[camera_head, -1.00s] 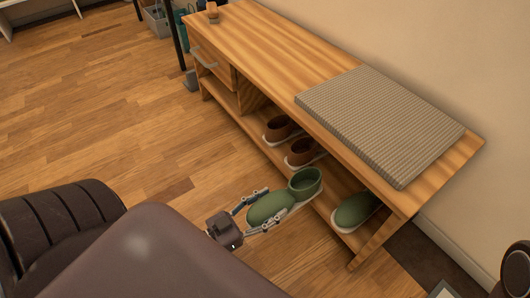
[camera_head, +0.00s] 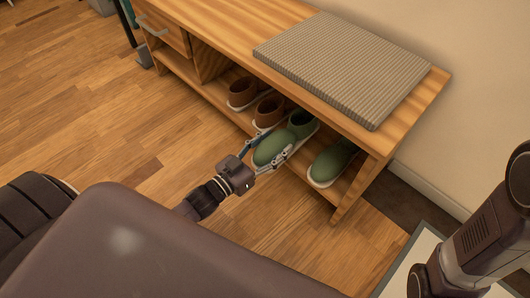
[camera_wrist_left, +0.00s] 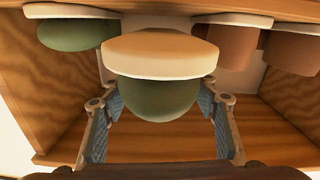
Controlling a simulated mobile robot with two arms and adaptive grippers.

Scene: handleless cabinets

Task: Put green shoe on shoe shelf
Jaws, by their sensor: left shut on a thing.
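The green shoe (camera_head: 268,152) is held by my left gripper (camera_head: 274,144), its fingers on both sides of the toe. Its heel end reaches under the bench top into the lower opening of the wooden shoe shelf (camera_head: 218,97). In the left wrist view the held shoe (camera_wrist_left: 155,100) shows between the two fingers, its pale sole towards the top of the picture. I cannot tell whether the sole touches the shelf board. A second green shoe (camera_head: 331,160) stands on the shelf to the right. My right gripper is not in view.
Brown shoes (camera_head: 243,91) stand on the lower shelf to the left of the held shoe. A grey woven cushion (camera_head: 345,68) lies on the bench top. The bench's right end leg (camera_head: 358,188) stands beyond the second green shoe. Open wooden floor lies in front.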

